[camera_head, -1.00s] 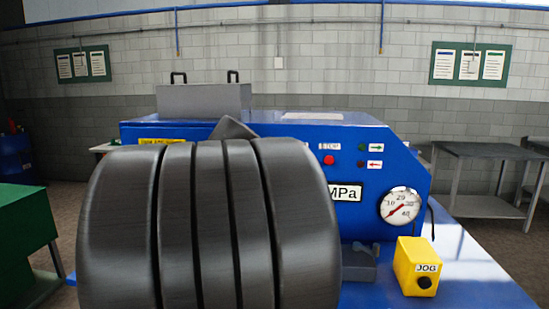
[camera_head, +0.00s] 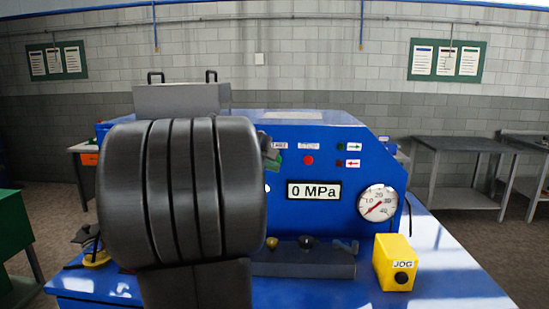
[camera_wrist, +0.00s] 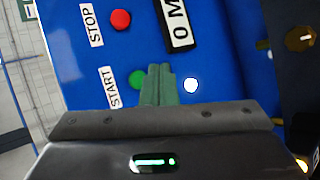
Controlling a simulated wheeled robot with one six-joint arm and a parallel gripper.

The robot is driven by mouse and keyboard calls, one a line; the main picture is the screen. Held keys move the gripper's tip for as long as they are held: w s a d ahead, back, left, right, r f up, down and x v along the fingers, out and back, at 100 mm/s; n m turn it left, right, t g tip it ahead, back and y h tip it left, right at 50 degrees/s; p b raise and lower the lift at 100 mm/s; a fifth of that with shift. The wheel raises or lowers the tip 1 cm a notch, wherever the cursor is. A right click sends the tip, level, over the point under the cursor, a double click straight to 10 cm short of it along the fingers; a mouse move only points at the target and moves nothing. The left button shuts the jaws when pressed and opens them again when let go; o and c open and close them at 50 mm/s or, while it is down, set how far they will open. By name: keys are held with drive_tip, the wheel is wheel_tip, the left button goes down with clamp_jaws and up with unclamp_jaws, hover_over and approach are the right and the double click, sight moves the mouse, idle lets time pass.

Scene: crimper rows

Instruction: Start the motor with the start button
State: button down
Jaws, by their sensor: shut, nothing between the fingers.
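The blue panel (camera_head: 345,135) stands ahead of me. In the head view my gripper (camera_head: 276,161) is by the START label at the panel's left; the start button cannot be told apart from the green fingers there. The red stop button (camera_head: 308,160) is to the right. The display (camera_head: 314,191) reads 0 MPa.
A white lamp (camera_wrist: 190,86) is right of my fingers. The pressure gauge (camera_head: 377,203) and a yellow JOG box (camera_head: 396,262) are at the right. Levers with dark and brass knobs (camera_head: 306,242) stand below the display. A grey bench (camera_head: 470,146) is farther back.

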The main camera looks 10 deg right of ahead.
drive_tip(key=shift+w+d+p, duration=0.2)
drive_tip(key=shift+w, duration=0.5)
drive_tip(key=shift+w+d+p, duration=0.15)
drive_tip(key=shift+w+d, duration=0.05)
drive_tip(key=shift+w, duration=0.45)
idle(1.1)
drive_tip(key=shift+w+d, duration=0.15)
drive_tip(key=shift+w, duration=0.25)
drive_tip(key=shift+w+d+p, duration=0.1)
drive_tip(key=shift+w+p, duration=0.25)
drive_tip(key=shift+w, duration=0.1)
idle(0.6)
idle(0.3)
drive_tip(key=shift+s+a+b, duration=0.25)
drive_tip(key=shift+s+b, duration=0.15)
drive_tip(key=shift+s, duration=0.45)
